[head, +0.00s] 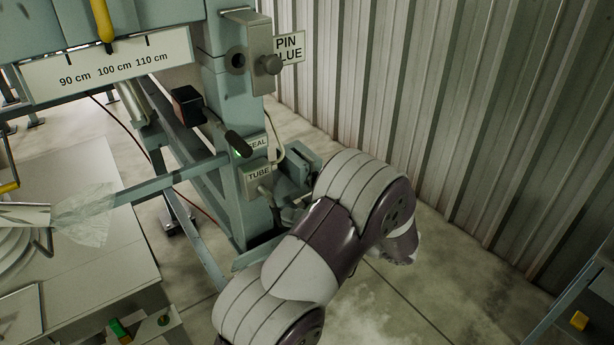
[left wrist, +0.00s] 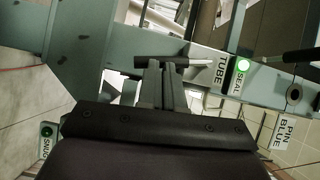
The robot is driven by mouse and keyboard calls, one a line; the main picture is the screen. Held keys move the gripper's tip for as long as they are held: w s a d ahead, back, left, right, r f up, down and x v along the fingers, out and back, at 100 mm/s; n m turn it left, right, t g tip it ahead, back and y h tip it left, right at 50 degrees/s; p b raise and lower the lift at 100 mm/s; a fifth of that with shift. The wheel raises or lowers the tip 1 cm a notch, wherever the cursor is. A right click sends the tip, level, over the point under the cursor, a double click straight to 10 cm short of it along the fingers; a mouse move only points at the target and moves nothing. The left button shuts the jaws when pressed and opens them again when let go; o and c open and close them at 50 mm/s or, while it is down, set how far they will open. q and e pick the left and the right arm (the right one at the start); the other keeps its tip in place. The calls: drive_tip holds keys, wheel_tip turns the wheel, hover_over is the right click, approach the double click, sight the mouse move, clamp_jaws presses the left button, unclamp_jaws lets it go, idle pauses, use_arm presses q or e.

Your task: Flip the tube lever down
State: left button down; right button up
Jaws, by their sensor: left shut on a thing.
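The tube lever (left wrist: 197,63) is a pale metal rod with a dark grip, beside the TUBE label (left wrist: 219,75) in the left wrist view. My left gripper (left wrist: 160,68) is shut on its dark grip. In that view the rod runs left from near the label. In the head view the TUBE label (head: 259,173) sits low on the green post. My left arm (head: 320,235) reaches up beside the post there and hides my left gripper's fingers and most of the lever. My right gripper is not in view.
The SEAL lever (head: 238,143) with a black handle sticks out just above, near a lit green lamp (left wrist: 243,65). A PIN BLUE sign (head: 289,48) and knob (head: 271,65) sit higher on the post. A corrugated wall (head: 460,90) stands to the right, with open floor before it.

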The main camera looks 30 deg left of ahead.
use_arm(q)
drive_tip(key=shift+s+a+f, duration=0.15)
drive_tip(key=shift+s+a, duration=0.05)
drive_tip(key=shift+s, duration=0.15)
idle(1.1)
